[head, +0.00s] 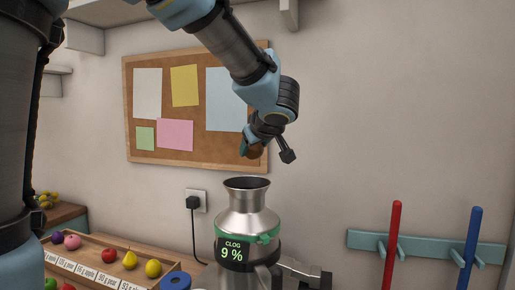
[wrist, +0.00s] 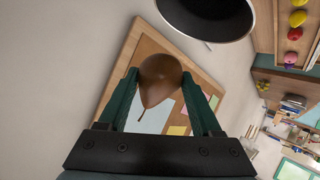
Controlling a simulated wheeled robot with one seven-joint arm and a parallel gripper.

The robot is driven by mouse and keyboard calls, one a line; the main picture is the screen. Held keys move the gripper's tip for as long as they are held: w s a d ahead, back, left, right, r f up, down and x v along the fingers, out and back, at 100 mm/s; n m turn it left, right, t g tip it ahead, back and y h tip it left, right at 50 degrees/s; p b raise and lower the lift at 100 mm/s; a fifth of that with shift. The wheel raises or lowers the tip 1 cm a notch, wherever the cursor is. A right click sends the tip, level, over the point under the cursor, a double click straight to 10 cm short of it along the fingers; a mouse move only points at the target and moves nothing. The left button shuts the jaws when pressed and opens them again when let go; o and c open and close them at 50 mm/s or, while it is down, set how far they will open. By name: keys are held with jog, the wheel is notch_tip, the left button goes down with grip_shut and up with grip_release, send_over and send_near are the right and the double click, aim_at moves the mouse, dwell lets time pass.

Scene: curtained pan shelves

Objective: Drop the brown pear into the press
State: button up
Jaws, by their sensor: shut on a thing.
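The brown pear (wrist: 161,80) is between the two green fingers of my gripper (wrist: 163,88) in the wrist view, its stem end toward the palm. In the head view my gripper (head: 250,148) is above the press, and only a bit of the pear (head: 254,152) shows by the fingers. The press (head: 247,222) is a steel vessel with a flared open mouth, a green band and a display reading "CLOG 9 %". The gripper and pear are apart from the mouth. In the wrist view the press mouth (wrist: 207,12) shows at the top, cut off by the frame edge.
A wooden tray (head: 110,262) with labelled slots and several fruits stands left of the press. A blue ring-shaped thing (head: 176,281) lies between them. A corkboard (head: 197,108) hangs behind. Red (head: 391,245) and blue (head: 469,248) handles stand at a rack on the right.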

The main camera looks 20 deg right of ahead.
notch_tip(320, 180, down, 5)
jog(key=b, duration=0.5)
jog(key=shift+b, duration=0.4)
jog(key=shift+r, duration=0.1)
jog(key=o, duration=1.5)
jog(key=shift+o, duration=0.2)
jog(key=v, duration=1)
jog(key=shift+s+r, duration=0.15)
jog(key=shift+s, duration=0.2)
